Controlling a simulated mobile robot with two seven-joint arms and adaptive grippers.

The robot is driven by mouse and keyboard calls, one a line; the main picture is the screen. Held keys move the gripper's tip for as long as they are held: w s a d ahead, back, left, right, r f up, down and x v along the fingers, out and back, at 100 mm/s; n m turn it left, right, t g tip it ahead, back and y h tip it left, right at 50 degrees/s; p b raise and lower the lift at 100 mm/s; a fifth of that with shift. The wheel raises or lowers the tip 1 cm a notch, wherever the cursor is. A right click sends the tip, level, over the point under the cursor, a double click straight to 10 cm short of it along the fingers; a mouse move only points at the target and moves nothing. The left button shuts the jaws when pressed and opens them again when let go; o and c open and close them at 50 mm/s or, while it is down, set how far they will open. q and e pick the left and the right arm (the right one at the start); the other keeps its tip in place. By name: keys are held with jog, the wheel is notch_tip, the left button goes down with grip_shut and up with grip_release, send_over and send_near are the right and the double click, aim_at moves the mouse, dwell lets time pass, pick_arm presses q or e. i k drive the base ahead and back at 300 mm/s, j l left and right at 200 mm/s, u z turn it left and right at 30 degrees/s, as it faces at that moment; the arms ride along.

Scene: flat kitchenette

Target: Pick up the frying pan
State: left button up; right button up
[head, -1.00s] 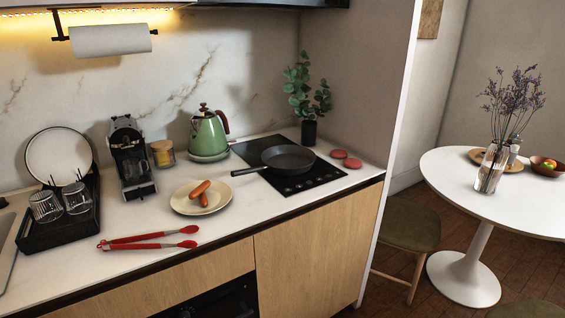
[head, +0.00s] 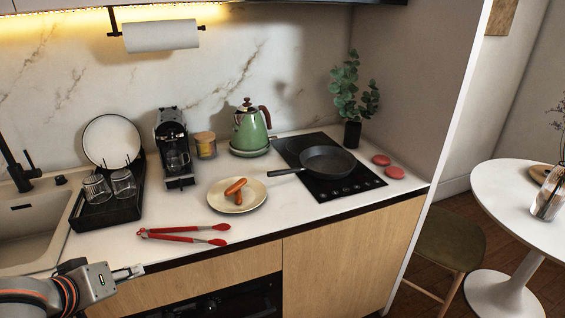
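The dark frying pan (head: 327,161) sits on the black cooktop (head: 312,187) at the right part of the counter. Its handle (head: 287,172) points left, toward the plate. My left gripper (head: 132,271) is at the lower left, in front of the counter edge, well apart from the pan. I see it from the side, and cannot tell whether its fingers are open or shut. Nothing shows in it. My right gripper is not in view.
A plate (head: 218,203) with sausages (head: 234,187) lies left of the pan handle. Red tongs (head: 183,235) lie near the front edge. A green kettle (head: 249,130) stands behind, and a plant (head: 353,100) stands behind the pan. Red discs (head: 394,172) lie to its right.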

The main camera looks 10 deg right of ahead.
aim_at(326, 161)
jog(key=i+l, duration=0.2)
jog(key=l, duration=0.2)
jog(key=i+l, duration=0.2)
jog(key=l, duration=0.15)
jog(key=i+l, duration=0.2)
jog(key=l, duration=0.2)
jog(key=i+l, duration=0.45)
jog(key=l, duration=0.3)
jog(key=i+l, duration=0.4)
